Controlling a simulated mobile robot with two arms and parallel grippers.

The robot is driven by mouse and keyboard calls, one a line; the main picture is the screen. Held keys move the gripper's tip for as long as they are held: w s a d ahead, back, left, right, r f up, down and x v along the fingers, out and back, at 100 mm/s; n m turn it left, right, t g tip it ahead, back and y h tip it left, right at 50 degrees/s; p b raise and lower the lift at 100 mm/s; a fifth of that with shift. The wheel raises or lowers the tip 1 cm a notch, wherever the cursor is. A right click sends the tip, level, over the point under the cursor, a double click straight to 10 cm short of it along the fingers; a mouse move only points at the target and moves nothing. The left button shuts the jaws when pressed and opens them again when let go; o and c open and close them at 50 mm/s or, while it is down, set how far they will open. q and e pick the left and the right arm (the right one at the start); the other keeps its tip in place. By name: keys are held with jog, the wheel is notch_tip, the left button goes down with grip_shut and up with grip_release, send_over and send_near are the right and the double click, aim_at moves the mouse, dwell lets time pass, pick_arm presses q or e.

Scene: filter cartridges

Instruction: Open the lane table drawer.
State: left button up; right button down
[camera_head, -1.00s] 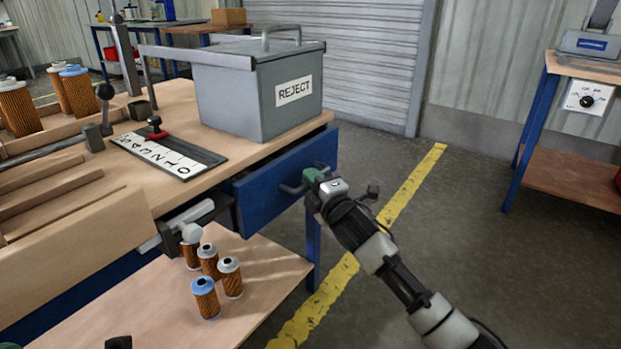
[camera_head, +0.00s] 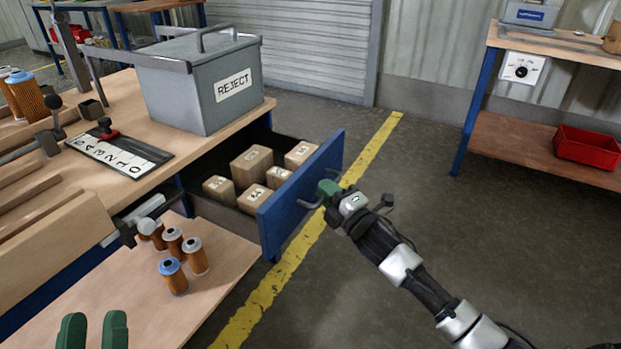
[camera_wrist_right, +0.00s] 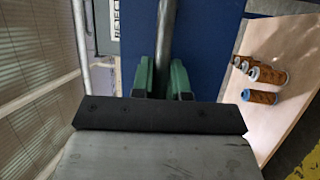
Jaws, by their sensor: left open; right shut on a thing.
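The lane table drawer (camera_head: 305,196) has a blue front and stands pulled out from under the wooden table top. Several small cardboard boxes (camera_head: 252,165) lie inside it. My right gripper (camera_head: 326,190) is at the drawer front, shut on the grey bar handle (camera_head: 312,204). In the right wrist view the green fingers (camera_wrist_right: 164,80) sit on both sides of the handle (camera_wrist_right: 164,40), with the blue front behind. My left gripper (camera_head: 92,332) is open and empty at the bottom left, its green fingertips apart above the lower shelf.
A grey REJECT bin (camera_head: 205,90) stands on the lane table (camera_head: 160,120) above the drawer. Several orange filter cartridges (camera_head: 173,277) stand on the lower shelf (camera_head: 225,262). A bench with a red bin (camera_head: 588,147) is at the right. The floor beyond the drawer is clear.

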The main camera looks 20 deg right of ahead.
pick_arm(q)
jog(key=shift+w+a+f+g+y+p, duration=0.1)
jog(key=shift+w+f+g+y+p, duration=0.15)
jog(key=shift+f+g, duration=0.55)
jog(key=shift+w+a+f+g+y+p, duration=0.1)
jog(key=shift+f+g+y+p, duration=0.15)
jog(key=shift+f+g, duration=0.55)
jog(key=shift+w+a+f+g+y+p, duration=0.1)
jog(key=shift+w+f+g+y+p, duration=0.15)
jog(key=shift+f+g, duration=0.55)
pick_arm(e)
jog(key=shift+s+d, duration=0.8)
jog(key=shift+s, duration=0.25)
jog(key=shift+s+d, duration=0.8)
jog(key=shift+s, duration=0.2)
pick_arm(q)
jog(key=shift+f, duration=0.1)
pick_arm(e)
jog(key=c, duration=1.1)
grip_release()
